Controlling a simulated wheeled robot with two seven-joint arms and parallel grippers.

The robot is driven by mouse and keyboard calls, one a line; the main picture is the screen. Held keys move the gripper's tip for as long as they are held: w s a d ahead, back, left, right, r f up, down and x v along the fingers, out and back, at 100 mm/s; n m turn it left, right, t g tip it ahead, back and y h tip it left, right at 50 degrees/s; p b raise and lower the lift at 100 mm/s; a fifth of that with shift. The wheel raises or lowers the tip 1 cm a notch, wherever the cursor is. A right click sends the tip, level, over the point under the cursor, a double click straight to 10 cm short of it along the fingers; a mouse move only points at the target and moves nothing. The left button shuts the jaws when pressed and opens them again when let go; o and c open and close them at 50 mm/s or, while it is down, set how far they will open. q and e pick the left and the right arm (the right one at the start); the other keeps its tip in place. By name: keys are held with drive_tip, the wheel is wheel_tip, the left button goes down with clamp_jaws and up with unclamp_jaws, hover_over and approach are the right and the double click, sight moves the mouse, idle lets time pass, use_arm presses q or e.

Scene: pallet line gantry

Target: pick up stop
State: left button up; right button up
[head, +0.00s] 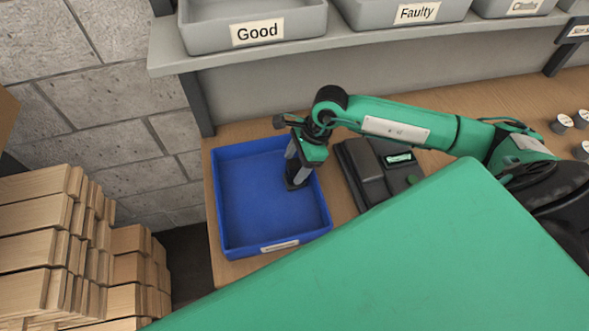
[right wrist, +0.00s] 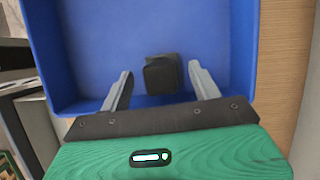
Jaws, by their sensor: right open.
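The stop looks like a small black block (right wrist: 162,76) lying in the blue bin (head: 240,247), near the bin wall in the right wrist view. My right gripper (right wrist: 160,84) is open, with one grey finger on each side of the block. I cannot tell whether either finger touches it. In the head view my right gripper (head: 296,177) reaches down into the right part of the blue bin, and the block shows only as a dark patch at the fingertips. My left gripper is not in view.
A black device (head: 365,172) with a small lit display stands on the wooden bench right of the bin. Grey bins labelled Good (head: 257,33) and Faulty (head: 416,14) sit on the shelf above. White-topped cylinders (head: 562,123) stand far right. Stacked wood (head: 35,240) is at left.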

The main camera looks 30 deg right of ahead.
drive_tip(key=shift+x, duration=1.5)
drive_tip(key=c, duration=1.1)
drive_tip(key=shift+c, duration=0.2)
